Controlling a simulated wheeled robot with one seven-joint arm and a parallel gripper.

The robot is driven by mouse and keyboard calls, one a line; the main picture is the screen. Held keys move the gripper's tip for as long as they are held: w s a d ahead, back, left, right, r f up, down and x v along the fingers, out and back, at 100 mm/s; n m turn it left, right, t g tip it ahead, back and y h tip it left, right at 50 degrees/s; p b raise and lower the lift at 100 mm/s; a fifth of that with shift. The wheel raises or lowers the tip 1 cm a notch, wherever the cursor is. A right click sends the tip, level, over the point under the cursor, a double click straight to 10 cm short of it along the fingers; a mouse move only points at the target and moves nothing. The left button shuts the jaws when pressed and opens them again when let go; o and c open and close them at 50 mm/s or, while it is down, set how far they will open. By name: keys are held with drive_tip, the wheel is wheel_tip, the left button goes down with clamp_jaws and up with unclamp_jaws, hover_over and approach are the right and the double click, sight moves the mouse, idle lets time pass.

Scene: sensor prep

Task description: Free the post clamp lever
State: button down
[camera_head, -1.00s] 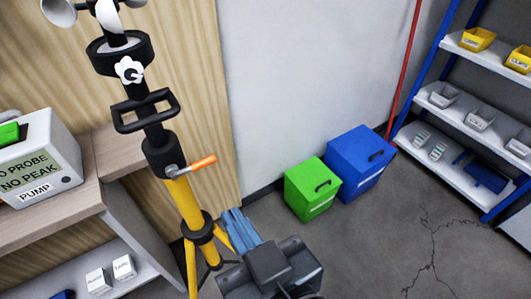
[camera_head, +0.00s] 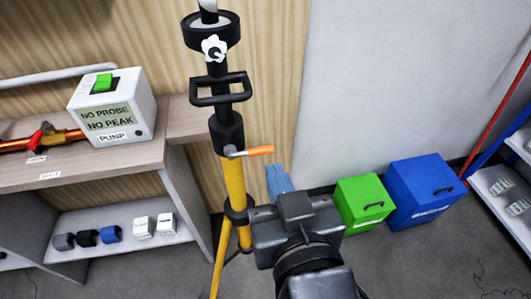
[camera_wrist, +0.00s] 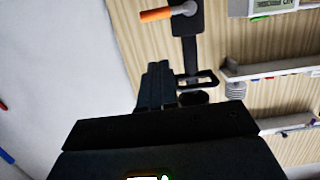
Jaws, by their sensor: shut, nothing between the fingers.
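The post clamp lever (camera_head: 258,151) has an orange handle and sticks out to the right from the clamp collar on the tripod post (camera_head: 234,185), which is yellow below and black above. The lever also shows at the top of the wrist view (camera_wrist: 157,14). My gripper (camera_head: 277,170) has bluish fingers, shut and empty, just below and right of the lever's handle in the head view. In the wrist view, the fingers (camera_wrist: 158,75) point up toward the lever, with a visible gap between them. I cannot tell the depth of that gap.
A white pump box (camera_head: 113,110) with a green switch stands on the bench (camera_head: 175,128) at left. A black loop handle (camera_head: 219,90) juts from the post above the lever. Green (camera_head: 363,203) and blue (camera_head: 425,190) bins stand on the floor at right.

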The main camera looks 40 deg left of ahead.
sight(263, 152)
drive_tip(key=w+a+f+p, duration=0.1)
drive_tip(key=w+a+f, duration=0.3)
drive_tip(key=w+a, duration=0.1)
drive_tip(key=shift+a+f, duration=0.25)
drive_tip(key=shift+a, duration=0.35)
drive_tip(key=shift+w+d+f+m, duration=0.1)
drive_tip(key=shift+w+f+m, duration=0.15)
drive_tip(key=shift+f+m, duration=0.55)
wheel_tip(263, 152, down, 6)
drive_tip(key=s+a+m+g+y+b, duration=0.1)
drive_tip(key=s+a+m+y+b, duration=0.1)
drive_tip(key=m, duration=1)
drive_tip(key=shift+s+m+g+y+b, duration=0.3)
drive_tip(key=shift+y+b, duration=0.4)
drive_tip(key=shift+b, duration=0.55)
drive_tip(key=shift+w+r, duration=0.1)
drive_tip(key=shift+w, duration=0.05)
